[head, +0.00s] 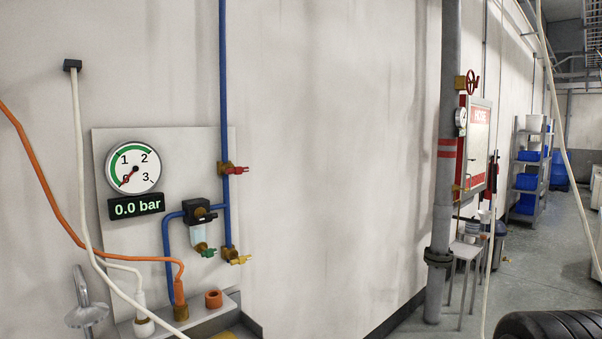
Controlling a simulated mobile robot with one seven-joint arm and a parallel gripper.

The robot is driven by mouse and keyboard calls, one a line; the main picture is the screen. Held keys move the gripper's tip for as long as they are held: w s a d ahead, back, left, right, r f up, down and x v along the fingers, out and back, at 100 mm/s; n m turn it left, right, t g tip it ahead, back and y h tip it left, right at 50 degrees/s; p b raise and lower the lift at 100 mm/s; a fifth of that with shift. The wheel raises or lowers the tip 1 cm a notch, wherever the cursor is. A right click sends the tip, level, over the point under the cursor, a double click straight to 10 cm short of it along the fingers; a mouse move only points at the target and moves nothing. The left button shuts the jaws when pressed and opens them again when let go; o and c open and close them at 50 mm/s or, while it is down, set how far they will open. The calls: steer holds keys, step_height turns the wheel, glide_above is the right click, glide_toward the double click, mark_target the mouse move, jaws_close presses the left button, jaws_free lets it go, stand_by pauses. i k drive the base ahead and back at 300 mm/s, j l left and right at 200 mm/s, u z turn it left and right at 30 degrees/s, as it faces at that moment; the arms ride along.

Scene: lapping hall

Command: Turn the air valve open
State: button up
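A vertical blue pipe (224,90) runs down the wall at left. A brass valve with a red handle (238,170) sits on it, the handle pointing right, across the pipe. Lower down is a yellow-handled valve (236,258), its handle also pointing right. A green-handled valve (207,252) sits under the filter unit (198,220). No label shows which one is the air valve. The round gauge (133,168) has its red needle near 0, and the display (136,207) reads 0.0 bar. My gripper is not in view.
An orange hose (40,178) and a white hose (77,150) hang in front of the panel. A thick grey pipe (445,190) and a stool (465,255) stand right of the bare wall. A black ribbed object (552,326) is at bottom right. Floor beyond is partly clear.

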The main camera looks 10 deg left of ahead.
mark_target(235, 171)
steer(key=k+u, duration=0.1)
steer(key=u, duration=0.35)
steer(key=k+u, duration=0.1)
steer(key=u, duration=0.4)
steer(key=k+j+u, duration=0.1)
steer(key=u, duration=0.35)
steer(key=l+u, duration=0.1)
steer(key=u, duration=0.4)
steer(key=i+l+u, duration=0.1)
steer(key=u, duration=0.35)
steer(key=l+u, duration=0.15)
steer(key=u, duration=0.35)
steer(key=l, duration=1.75)
steer(key=k+l, duration=0.1)
steer(key=l, duration=1.65)
